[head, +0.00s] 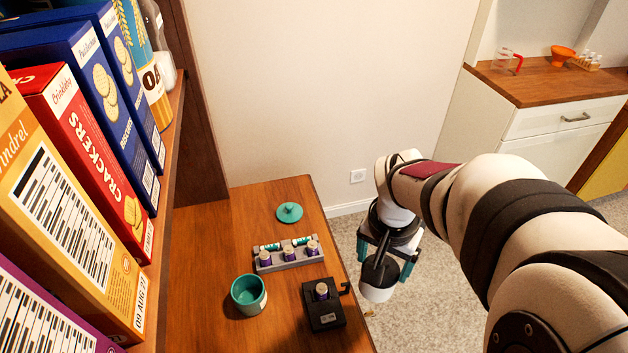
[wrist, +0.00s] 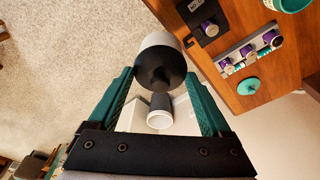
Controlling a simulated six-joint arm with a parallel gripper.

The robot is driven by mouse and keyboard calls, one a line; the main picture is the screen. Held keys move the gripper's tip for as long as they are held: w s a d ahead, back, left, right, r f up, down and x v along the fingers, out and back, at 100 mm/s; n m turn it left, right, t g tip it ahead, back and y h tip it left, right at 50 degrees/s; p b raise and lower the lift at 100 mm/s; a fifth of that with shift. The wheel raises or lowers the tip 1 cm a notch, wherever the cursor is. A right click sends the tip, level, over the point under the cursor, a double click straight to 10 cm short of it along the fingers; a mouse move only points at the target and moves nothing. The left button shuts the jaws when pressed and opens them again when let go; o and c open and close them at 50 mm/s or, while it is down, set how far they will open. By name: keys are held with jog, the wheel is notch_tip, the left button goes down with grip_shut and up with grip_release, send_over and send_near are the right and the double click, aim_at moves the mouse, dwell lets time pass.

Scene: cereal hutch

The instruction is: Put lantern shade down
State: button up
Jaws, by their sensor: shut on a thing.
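My gripper (head: 384,264) is shut on a dark-and-white rounded piece, which I take to be the lantern shade (head: 376,291). It hangs over the carpet, just right of the wooden counter's edge, with its white end down. In the wrist view, the shade (wrist: 160,42) sits between the teal fingertips (wrist: 158,78), its pale wide part beyond a dark collar. A small dark piece with a white round end (wrist: 160,119) shows nearer the palm; I cannot tell whether it belongs to the shade.
The counter (head: 215,275) holds a teal cup (head: 248,294), a teal lid (head: 289,212), a grey rack (head: 290,264) with several purple-and-white pieces, and a black box (head: 323,318) with one such piece. Cereal boxes (head: 85,160) stand on the left shelf. Bare counter lies left of the lid.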

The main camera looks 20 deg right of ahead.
jog(key=shift+s+a+r, duration=0.1)
jog(key=shift+s+r, duration=0.05)
jog(key=shift+s, duration=0.05)
jog(key=a+f+n, duration=0.1)
jog(key=a+f, duration=0.3)
jog(key=a, duration=0.2)
jog(key=a+f+n, duration=0.2)
jog(key=a+f, duration=0.2)
jog(key=a, duration=0.3)
jog(key=a+f+n, duration=0.2)
jog(key=a+f, duration=0.2)
jog(key=a, duration=0.3)
jog(key=shift+w+a+y, duration=0.2)
jog(key=shift+w+y, duration=0.1)
jog(key=shift+w, duration=0.05)
jog(key=shift+f, duration=0.5)
jog(key=shift+f, duration=0.15)
jog(key=o, duration=1.2)
jog(key=shift+c, duration=0.2)
